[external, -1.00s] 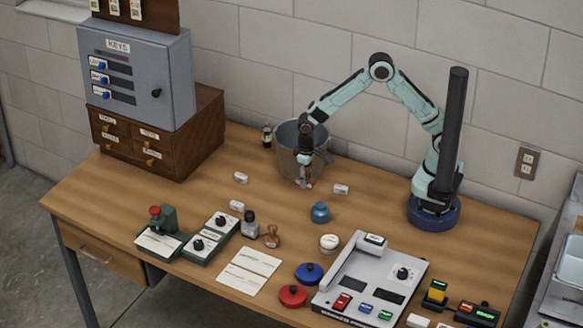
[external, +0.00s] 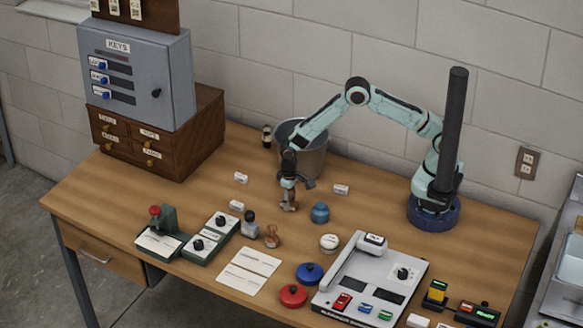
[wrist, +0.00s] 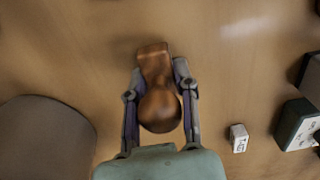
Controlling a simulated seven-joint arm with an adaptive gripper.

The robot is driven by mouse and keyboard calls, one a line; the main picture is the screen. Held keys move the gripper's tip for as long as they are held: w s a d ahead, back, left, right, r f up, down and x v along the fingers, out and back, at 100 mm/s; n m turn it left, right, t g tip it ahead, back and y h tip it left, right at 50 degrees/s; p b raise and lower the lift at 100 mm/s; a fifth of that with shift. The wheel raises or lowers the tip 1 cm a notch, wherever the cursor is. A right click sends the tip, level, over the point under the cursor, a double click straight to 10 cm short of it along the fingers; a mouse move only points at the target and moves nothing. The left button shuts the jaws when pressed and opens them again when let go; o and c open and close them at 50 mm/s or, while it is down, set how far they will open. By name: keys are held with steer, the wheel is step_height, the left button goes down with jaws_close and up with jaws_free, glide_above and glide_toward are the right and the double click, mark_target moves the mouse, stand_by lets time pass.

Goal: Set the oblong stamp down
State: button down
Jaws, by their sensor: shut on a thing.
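My gripper (external: 289,196) is shut on the oblong stamp, a brown wooden piece with a round knob and a longer block-like base (wrist: 154,62). In the wrist view the knob (wrist: 160,110) sits between the two fingers (wrist: 160,100), and the base sticks out beyond them. In the external view the stamp (external: 290,207) shows small below the fingers, over bare table in front of the bucket. I cannot tell whether it touches the wood. Another wooden stamp (external: 271,237) stands nearer the front edge.
A grey metal bucket (external: 314,160) stands just behind my gripper. A blue jar (external: 320,212) is to its right. Small white labelled blocks (external: 341,190) lie on both sides. Green boxes (external: 210,238), an ink bottle (external: 250,222) and papers (external: 250,268) are in front.

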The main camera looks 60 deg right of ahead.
steer(key=c, duration=0.9)
jaws_free()
steer(key=shift+o, duration=0.2)
step_height(320, 180, up, 12)
steer(key=shift+f, duration=0.2)
steer(key=shift+s+d+r, duration=0.1)
steer(key=shift+r, duration=0.5)
steer(key=s+d+r, duration=1.1)
steer(key=s+d, duration=0.2)
steer(key=s, duration=0.6)
steer(key=s+d+n+y, duration=0.1)
steer(key=s+d, duration=0.2)
steer(key=s, duration=0.5)
steer(key=shift+s+r, duration=0.3)
